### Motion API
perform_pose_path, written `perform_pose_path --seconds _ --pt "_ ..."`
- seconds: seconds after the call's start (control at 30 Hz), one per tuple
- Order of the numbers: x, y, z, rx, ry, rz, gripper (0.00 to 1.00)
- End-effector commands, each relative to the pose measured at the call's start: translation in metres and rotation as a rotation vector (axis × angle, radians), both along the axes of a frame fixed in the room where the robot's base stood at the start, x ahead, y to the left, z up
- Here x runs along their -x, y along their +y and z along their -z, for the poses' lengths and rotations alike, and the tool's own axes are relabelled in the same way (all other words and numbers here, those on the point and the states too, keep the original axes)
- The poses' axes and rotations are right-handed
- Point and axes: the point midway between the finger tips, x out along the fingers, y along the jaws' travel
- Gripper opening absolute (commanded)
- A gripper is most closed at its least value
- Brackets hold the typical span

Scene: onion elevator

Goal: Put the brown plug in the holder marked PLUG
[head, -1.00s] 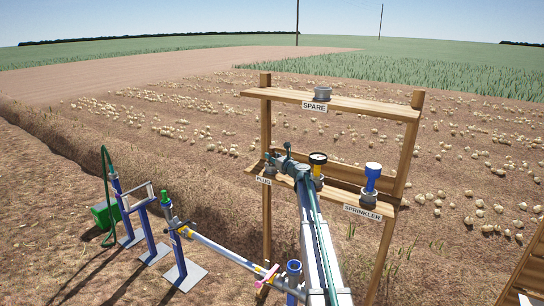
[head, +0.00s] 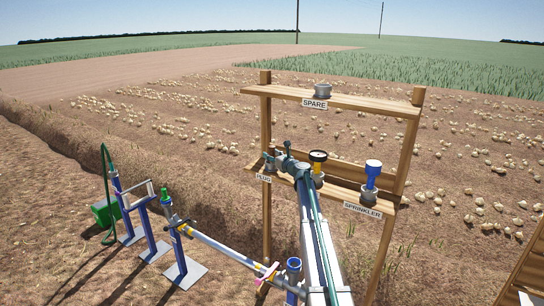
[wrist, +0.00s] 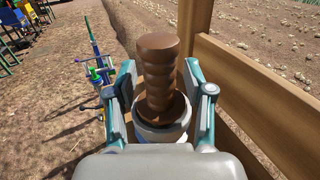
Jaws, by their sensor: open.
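The brown plug (wrist: 158,72) stands upright in a grey cup-shaped holder (wrist: 160,133) in the wrist view. My gripper (wrist: 161,80) is open, with one finger on each side of the plug and visible gaps between. In the head view my gripper (head: 277,152) is at the left end of the rack's lower shelf, above the PLUG label (head: 264,178). There my gripper and arm mostly hide the plug and its holder.
The wooden rack has a SPARE holder (head: 323,90) on its top shelf. A black-and-yellow gauge (head: 318,158) and a blue sprinkler (head: 373,172) stand to the right on the lower shelf. Blue pipe stands (head: 149,232) are at left. A rack post (wrist: 193,25) rises close behind the plug.

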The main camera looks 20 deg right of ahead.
Motion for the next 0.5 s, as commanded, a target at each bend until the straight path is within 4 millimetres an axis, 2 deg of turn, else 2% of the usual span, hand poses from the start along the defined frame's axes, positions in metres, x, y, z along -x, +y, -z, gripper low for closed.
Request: perform_pose_path --seconds 0.07,0.17,0.5 --pt "0.000 0.000 -0.006 0.000 0.000 0.000 0.52" --pt "0.011 -0.002 -0.004 0.000 0.000 0.001 0.52" --pt "0.073 -0.013 -0.003 0.001 0.000 0.002 0.52"
